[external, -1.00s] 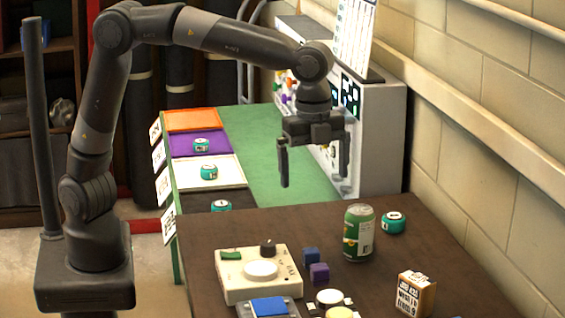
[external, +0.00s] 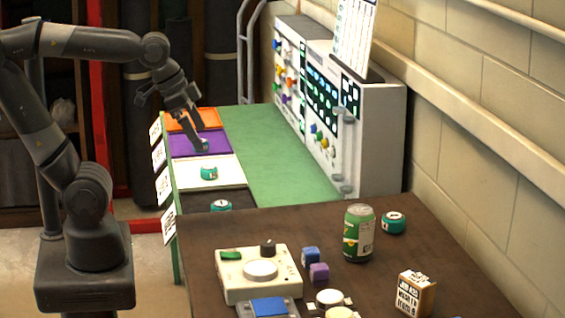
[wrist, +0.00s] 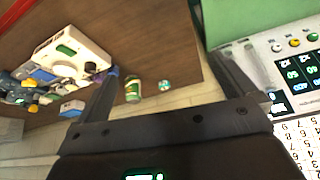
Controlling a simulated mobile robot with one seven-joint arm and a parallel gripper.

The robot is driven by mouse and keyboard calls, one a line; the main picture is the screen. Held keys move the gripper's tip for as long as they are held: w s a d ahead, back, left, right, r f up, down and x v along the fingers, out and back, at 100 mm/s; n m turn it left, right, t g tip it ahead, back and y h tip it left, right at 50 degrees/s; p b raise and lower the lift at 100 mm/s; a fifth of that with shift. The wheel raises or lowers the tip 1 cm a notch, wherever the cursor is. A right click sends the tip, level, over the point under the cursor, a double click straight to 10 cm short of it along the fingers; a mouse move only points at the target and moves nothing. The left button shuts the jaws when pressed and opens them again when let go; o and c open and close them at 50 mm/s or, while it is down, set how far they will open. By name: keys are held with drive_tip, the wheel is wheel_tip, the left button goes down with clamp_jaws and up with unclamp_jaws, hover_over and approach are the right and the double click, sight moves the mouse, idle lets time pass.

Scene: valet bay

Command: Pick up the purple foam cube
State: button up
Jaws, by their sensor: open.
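The purple foam cube (external: 319,272) sits on the brown table, close in front of a blue cube (external: 311,256). My gripper (external: 170,122) is open and empty in the external view. It is far to the upper left of the cube, near the orange and purple trays. In the wrist view my open fingers (wrist: 165,65) spread apart with nothing between them.
A cream box with a dial (external: 240,287) stands left of the cubes. A green can (external: 358,236) and teal tin (external: 394,223) stand behind right. A small printed box (external: 416,294) is front right. The green counter (external: 270,165) has clear room beside the white panel unit (external: 375,130).

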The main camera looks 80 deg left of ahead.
drive_tip(key=s, duration=0.1)
drive_tip(key=s+a+f+n, duration=0.1)
drive_tip(key=s+f, duration=0.1)
drive_tip(key=shift+a+n+t+y, duration=0.25)
drive_tip(key=shift+n+t+y, duration=0.05)
drive_tip(key=shift+n, duration=0.1)
drive_tip(key=shift+w+r, duration=0.1)
drive_tip(key=c, duration=1)
drive_tip(key=shift+o, duration=0.2)
